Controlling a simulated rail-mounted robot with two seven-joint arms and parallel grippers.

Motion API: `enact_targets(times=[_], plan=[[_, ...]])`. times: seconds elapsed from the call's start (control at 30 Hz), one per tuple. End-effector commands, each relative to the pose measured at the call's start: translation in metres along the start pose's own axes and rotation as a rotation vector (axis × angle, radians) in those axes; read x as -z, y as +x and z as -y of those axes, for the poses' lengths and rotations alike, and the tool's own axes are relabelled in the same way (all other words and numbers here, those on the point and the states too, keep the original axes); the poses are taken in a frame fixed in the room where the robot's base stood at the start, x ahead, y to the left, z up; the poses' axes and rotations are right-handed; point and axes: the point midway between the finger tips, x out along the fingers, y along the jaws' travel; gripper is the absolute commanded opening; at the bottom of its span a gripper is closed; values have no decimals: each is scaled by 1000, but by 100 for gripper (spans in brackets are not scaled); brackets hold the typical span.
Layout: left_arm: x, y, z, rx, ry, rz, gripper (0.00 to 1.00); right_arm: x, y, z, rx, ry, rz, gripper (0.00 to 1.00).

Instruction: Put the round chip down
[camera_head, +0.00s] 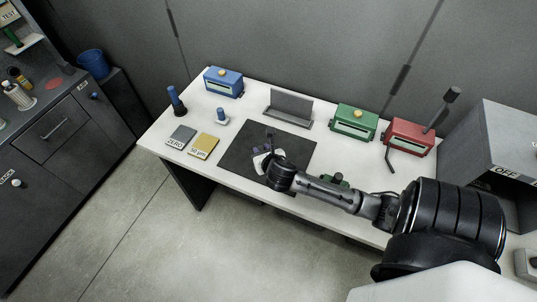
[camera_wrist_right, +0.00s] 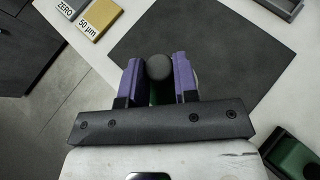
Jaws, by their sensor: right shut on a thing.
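My right gripper (camera_head: 268,147) is over the black mat (camera_head: 236,154) on the white table, near the mat's front half. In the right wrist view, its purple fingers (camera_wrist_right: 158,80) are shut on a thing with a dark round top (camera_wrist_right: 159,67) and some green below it. My left gripper is not in view.
The grey ZERO block (camera_head: 181,137) and yellow 50 µm block (camera_head: 204,146) lie left of the mat. Blue (camera_head: 223,82), green (camera_head: 354,121) and red (camera_head: 409,137) boxes and a grey stand (camera_head: 288,109) line the back. The mat's right part is bare.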

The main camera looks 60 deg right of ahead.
Motion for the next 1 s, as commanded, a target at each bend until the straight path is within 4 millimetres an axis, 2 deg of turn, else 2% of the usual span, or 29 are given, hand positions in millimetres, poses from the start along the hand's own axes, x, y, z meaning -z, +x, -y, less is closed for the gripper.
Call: enact_targets(times=[0.03,0.2,0.3,0.43,0.57,0.8,1.0], plan=[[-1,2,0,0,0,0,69,6,5,26,24,6,-3,0],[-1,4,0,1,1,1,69,12,12,85,65,32,-1,0],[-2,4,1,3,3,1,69,13,14,108,77,39,-1,0],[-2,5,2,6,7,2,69,14,16,122,85,48,-1,0],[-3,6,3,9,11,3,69,18,27,114,86,56,0,0],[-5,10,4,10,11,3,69,32,64,70,86,58,-1,0],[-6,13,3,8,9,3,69,42,87,42,86,54,-1,0]])
